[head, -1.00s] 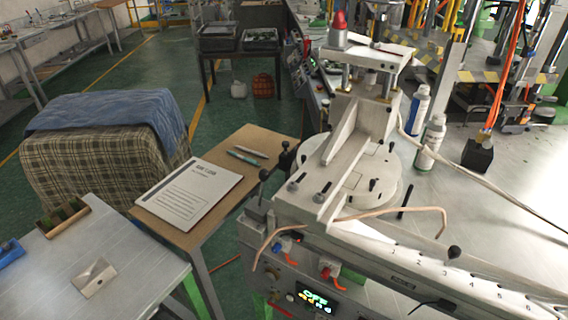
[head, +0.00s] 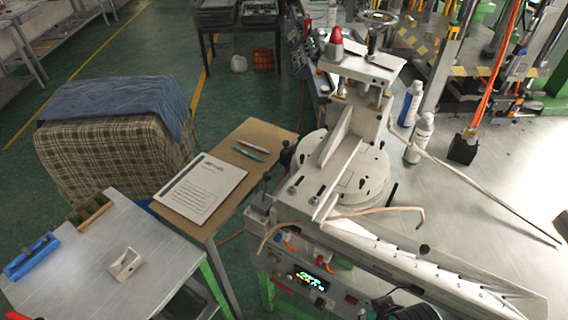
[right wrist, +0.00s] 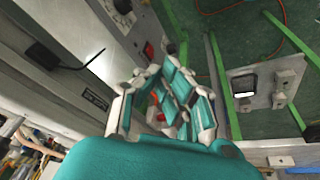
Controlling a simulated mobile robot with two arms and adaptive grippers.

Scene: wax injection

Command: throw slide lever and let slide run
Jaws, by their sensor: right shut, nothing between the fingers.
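In the head view the white wax injection machine (head: 340,165) stands on the metal bench with a round plate under its upright frame. A small black-knobbed lever (head: 266,179) stands upright at its left end. A second black knob (head: 424,249) sits on the sloping slide rail (head: 455,281), which carries printed numbers. Which of these is the slide lever I cannot tell. My right gripper (right wrist: 168,82), with teal-padded fingers, is shut and empty in the right wrist view, in front of the machine's front panel. My left gripper is not in view.
The lit display (head: 312,281) is on the machine's front. A beige hose (head: 385,210) lies across it. White bottles (head: 420,138) stand behind. A notepad (head: 200,188) lies on the brown side table. A metal bracket (head: 125,264) and blue tray (head: 32,256) are on the left table.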

